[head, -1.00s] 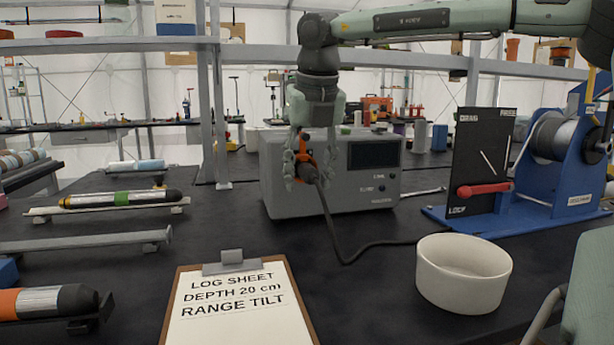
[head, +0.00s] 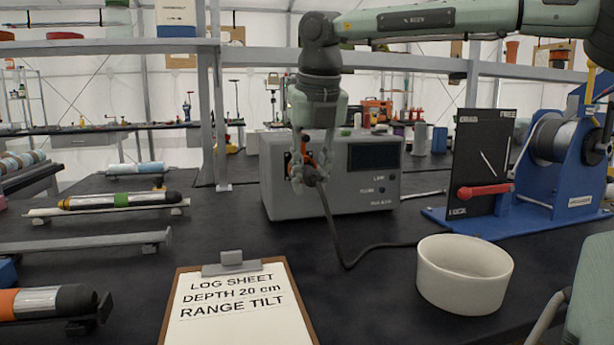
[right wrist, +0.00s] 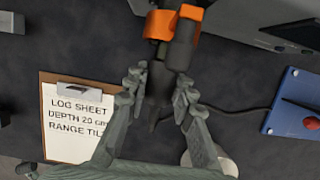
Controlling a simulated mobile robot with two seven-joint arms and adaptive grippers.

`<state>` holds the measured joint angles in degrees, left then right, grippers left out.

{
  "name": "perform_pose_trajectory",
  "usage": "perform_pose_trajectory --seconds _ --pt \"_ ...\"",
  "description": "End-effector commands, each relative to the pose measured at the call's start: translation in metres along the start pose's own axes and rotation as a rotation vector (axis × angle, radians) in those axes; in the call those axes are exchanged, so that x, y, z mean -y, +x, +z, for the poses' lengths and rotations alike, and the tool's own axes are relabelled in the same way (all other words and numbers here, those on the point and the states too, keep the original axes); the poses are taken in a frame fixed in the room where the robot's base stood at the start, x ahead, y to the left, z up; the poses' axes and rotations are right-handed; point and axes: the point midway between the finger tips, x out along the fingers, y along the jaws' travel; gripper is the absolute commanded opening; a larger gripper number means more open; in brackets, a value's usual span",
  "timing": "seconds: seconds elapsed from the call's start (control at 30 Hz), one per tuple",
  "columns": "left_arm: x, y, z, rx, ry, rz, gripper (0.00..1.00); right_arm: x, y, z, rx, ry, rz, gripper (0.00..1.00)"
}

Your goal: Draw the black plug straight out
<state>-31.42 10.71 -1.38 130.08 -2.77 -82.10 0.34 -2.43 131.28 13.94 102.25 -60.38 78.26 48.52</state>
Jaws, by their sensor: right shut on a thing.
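The black plug (head: 311,178) is at the left part of the grey box's front (head: 350,198), with an orange collar (head: 309,158) behind it. My right gripper (head: 310,179) comes down from above and is shut on the plug, with a finger on each side. In the right wrist view, the plug (right wrist: 158,82) lies between the fingertips (right wrist: 158,92), in line with the orange collar (right wrist: 172,25). The fingers hide part of the plug and socket in the head view, and I cannot see any gap there. My left gripper is not in view.
A black cable (head: 338,240) runs from the plug down to the bench and right. A white bowl (head: 462,285) stands front right, a clipboard (head: 181,300) front left. A blue winch stand (head: 480,226) with a red lever (head: 484,190) is right. Bench between bowl and clipboard is clear.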

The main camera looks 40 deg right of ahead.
Motion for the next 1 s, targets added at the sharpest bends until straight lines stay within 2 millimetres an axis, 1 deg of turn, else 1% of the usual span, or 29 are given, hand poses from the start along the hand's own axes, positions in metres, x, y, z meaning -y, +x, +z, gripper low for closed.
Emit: perform_pose_trajectory --seconds 0.63,1.0 --pt "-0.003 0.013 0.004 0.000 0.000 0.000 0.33 0.000 -0.007 -0.024 0.002 0.000 0.000 0.00" --pt "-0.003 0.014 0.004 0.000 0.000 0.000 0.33 0.000 -0.008 -0.026 0.001 0.000 0.000 0.00"
